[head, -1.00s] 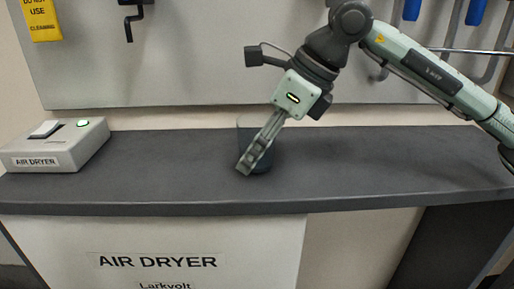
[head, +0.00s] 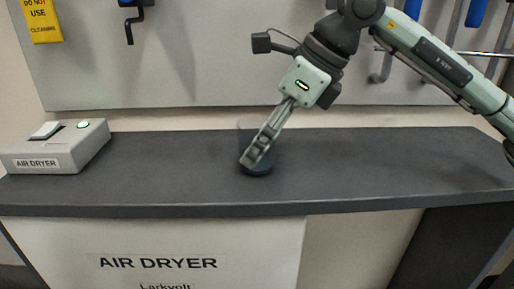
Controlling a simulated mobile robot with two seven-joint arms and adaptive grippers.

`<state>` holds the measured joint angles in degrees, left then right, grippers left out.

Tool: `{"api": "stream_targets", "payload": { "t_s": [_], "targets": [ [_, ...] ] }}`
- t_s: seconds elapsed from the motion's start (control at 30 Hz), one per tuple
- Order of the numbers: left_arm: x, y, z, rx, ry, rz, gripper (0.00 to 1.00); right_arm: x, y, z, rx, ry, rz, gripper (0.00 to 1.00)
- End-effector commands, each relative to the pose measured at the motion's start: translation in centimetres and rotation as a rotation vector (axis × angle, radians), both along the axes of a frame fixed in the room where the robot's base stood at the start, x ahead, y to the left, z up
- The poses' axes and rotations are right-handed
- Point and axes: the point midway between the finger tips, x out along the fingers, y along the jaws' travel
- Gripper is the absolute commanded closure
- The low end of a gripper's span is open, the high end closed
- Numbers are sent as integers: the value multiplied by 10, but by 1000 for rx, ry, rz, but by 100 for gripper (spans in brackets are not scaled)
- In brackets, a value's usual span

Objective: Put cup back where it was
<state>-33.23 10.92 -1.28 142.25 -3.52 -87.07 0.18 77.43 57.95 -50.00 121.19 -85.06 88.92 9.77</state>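The cup (head: 264,164) is dark and see-through and stands upright on the dark grey bench top, left of the bench's middle in the head view. My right gripper (head: 249,162) reaches down from the upper right, and its fingers cross in front of the cup and hide part of it. The fingers overlap each other from this side, so I cannot tell whether they are open, shut, or touching the cup. My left gripper is out of view.
The bench top (head: 390,165) is clear to the cup's right and between cup and box. A tool panel (head: 200,60) stands behind.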

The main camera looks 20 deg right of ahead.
Motion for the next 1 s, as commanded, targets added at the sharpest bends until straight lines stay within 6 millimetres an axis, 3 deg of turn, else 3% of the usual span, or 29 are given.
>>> {"api": "stream_targets", "payload": {
  "t_s": [0.2,0.4,0.6,1.0],
  "targets": [
    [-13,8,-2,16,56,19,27,-15,-21,46,1,-2,-2,29],
    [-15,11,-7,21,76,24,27,-25,-34,75,0,-1,-1,29],
    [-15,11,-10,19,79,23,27,-30,-39,85,-1,1,1,29],
    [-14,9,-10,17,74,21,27,-30,-40,85,0,1,1,29]
  ]
}}
